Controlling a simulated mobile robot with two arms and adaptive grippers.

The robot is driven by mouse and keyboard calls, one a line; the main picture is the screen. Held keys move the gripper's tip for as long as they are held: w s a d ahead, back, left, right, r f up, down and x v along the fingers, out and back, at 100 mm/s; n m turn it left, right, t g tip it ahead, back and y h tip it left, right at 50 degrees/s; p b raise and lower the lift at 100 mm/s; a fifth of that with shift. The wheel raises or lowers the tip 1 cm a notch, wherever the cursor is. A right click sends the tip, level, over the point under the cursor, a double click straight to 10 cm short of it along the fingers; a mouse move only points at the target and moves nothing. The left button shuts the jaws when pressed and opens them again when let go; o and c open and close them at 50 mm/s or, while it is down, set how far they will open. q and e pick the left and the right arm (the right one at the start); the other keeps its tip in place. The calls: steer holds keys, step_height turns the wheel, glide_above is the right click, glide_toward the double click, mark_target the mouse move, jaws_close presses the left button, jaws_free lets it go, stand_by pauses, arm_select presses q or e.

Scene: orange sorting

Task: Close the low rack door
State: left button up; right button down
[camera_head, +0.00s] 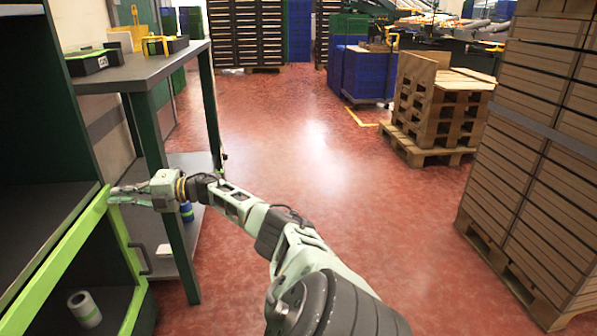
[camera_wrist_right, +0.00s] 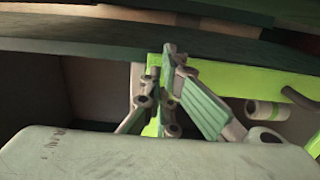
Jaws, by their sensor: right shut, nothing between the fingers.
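The low rack door (camera_head: 64,250) is a lime-green frame at the lower left of the head view, with a dark handle (camera_head: 142,259) beside its upright bar. Its lime bar (camera_wrist_right: 240,76) also crosses the wrist view. How far the door stands open I cannot tell. My right gripper (camera_head: 114,196) is shut and empty at the door's upper far corner. In the wrist view the right fingertips (camera_wrist_right: 174,56) lie over the lime bar; contact is unclear. My left gripper is not in view.
A white roll (camera_head: 84,309) lies inside the low rack compartment and shows in the wrist view (camera_wrist_right: 267,110). A grey table (camera_head: 140,72) stands beyond the rack, its leg close to my right wrist. Stacked boxes (camera_head: 530,150) stand at right. The red floor between is clear.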

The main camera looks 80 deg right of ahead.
steer(key=v, duration=1.2)
stand_by(0.3)
steer(key=shift+d, duration=0.1)
